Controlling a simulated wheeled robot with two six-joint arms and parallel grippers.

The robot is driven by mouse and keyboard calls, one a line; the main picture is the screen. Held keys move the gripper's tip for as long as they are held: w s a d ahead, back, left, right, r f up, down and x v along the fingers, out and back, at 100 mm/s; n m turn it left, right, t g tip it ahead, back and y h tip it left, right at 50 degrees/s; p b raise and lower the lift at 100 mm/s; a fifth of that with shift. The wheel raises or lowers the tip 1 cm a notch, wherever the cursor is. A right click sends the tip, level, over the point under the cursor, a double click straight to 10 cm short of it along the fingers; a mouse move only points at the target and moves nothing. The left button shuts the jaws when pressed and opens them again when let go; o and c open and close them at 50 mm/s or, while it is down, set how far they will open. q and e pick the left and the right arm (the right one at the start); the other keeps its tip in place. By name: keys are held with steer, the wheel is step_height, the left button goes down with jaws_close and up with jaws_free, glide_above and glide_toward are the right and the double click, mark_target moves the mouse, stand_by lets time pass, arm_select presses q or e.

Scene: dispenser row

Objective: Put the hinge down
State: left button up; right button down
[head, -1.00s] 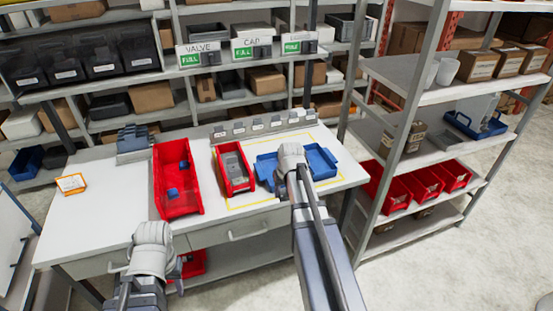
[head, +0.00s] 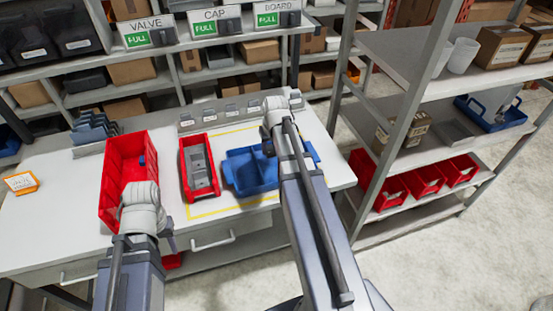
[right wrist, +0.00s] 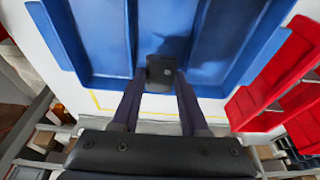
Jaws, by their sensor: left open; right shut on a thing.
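The hinge (right wrist: 160,72) is a small dark block with a pale round spot. My right gripper (right wrist: 160,92) is shut on it, one finger at each side, above the blue tray (right wrist: 105,45). In the head view the blue tray (head: 245,172) lies on the workbench, and my right wrist covers part of its right side; the hinge is hidden there. I cannot tell whether the hinge touches the tray floor. My left gripper (head: 170,241) is open, near the bench front by the large red bin (head: 112,185); its fingers are mostly hidden.
A narrow red bin (head: 187,172) with grey parts stands left of the tray. Yellow tape (head: 215,209) marks the bench around the tray. A row of small labelled holders (head: 235,112) lines the back. A metal shelf (head: 400,150) stands to the right. The bench's left part is fairly clear.

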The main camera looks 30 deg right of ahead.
mark_target(271, 166)
steer(key=p+v, duration=0.3)
steer(key=v, duration=0.1)
steer(key=shift+w+f+b, duration=0.1)
steer(key=shift+f+b, duration=0.55)
steer(key=shift+f, duration=0.1)
step_height(271, 166, down, 9)
steer(key=b, duration=0.9)
steer(key=shift+f, duration=0.1)
steer(key=shift+f, duration=0.15)
steer(key=shift+c, duration=2.1)
jaws_free()
steer(key=shift+r, duration=0.2)
steer(key=p+v, duration=1.1)
steer(key=v, duration=0.1)
steer(key=shift+p, duration=0.35)
